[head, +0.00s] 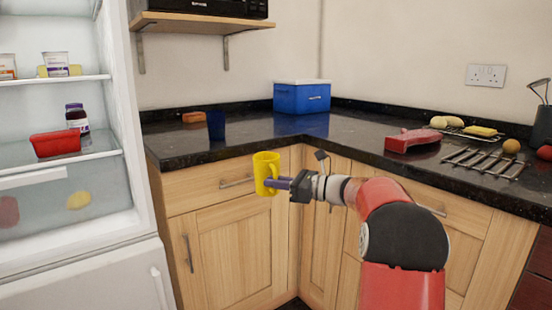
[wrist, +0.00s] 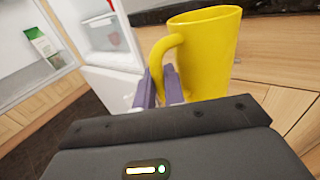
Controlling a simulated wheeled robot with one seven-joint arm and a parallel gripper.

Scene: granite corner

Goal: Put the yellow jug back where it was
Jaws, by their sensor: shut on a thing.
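The yellow jug (head: 265,172) is held in the air in front of the wooden cabinets, just below the level of the dark counter. My gripper (head: 279,184) is shut on it. In the wrist view the jug (wrist: 212,50) stands beyond my gripper (wrist: 165,84), with its handle at the purple fingers. The jug looks roughly upright in the head view. Its inside and the exact finger contact are partly hidden.
An open fridge (head: 90,160) stands at the left, with a red tub and jars on its shelves. The black counter (head: 255,140) bears a dark blue cup (head: 216,125), a blue cool box (head: 302,97), a red object (head: 412,140) and a metal rack (head: 485,161). Its middle is clear.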

